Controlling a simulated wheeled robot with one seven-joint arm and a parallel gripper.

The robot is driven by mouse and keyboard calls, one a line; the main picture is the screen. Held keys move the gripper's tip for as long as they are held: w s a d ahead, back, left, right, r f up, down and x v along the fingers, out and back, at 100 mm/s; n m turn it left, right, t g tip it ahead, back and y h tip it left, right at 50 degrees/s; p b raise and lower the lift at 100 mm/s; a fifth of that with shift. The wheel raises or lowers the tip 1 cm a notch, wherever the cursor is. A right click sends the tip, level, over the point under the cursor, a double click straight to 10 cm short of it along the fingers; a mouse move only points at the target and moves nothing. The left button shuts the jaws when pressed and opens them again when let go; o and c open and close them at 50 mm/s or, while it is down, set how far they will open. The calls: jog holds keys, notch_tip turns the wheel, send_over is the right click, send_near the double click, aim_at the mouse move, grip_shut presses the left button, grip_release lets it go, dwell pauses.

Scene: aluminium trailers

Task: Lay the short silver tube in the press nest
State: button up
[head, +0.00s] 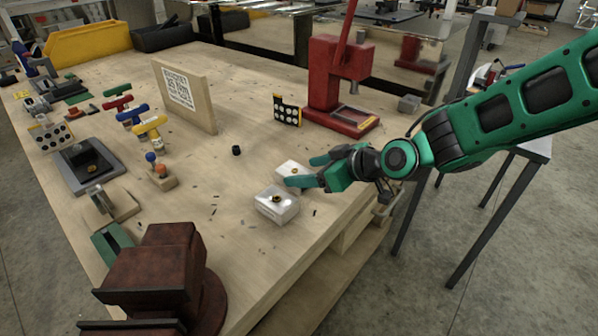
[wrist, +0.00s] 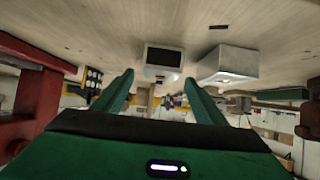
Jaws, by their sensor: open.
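The red press (head: 338,75) stands near the table's right edge. Its low base has a pale recessed area (head: 352,116) under the ram, which looks like the nest; I see no tube in it. I cannot pick out the short silver tube for certain in either view. My gripper (head: 305,171) is open, its green fingers low over the table beside the farther white block (head: 288,168). In the wrist view, a white block with a dark face (wrist: 163,58) shows just beyond and between my fingertips (wrist: 159,78). Nothing is visibly held.
A dark red vise (head: 165,270) fills the near corner.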

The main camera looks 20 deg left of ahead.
jog(key=v, duration=0.7)
